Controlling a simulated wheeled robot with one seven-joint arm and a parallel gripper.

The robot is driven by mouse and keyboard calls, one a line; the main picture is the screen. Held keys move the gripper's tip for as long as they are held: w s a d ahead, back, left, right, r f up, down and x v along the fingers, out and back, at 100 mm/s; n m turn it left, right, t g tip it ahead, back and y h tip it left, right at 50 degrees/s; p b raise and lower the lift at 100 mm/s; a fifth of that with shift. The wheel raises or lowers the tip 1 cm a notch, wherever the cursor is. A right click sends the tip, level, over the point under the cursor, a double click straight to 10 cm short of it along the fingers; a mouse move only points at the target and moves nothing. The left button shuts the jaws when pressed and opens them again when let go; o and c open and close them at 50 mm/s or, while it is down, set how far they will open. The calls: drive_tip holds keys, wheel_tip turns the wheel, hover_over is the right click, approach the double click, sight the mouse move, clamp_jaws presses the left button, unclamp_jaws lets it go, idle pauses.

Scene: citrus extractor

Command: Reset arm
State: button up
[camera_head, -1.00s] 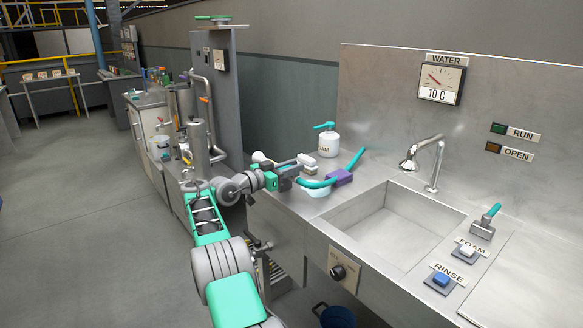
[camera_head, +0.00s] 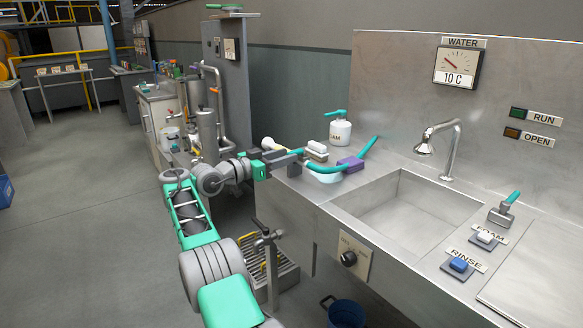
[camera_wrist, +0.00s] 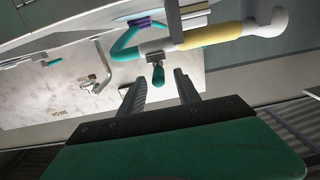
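My arm reaches from the bottom of the head view to the left end of the steel sink counter (camera_head: 318,190). A small teal-handled lever (camera_wrist: 159,76) shows beyond the gap.
A white foam bottle (camera_head: 340,131) and a brush-like block (camera_head: 317,150) stand behind the bowl. The sink basin (camera_head: 405,215) and tap (camera_head: 450,150) are to the right. A blue bucket (camera_head: 346,314) is on the floor. The floor at left is open.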

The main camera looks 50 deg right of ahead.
drive_tip(key=shift+a+r+b, duration=0.1)
drive_tip(key=shift+a+b, duration=0.3)
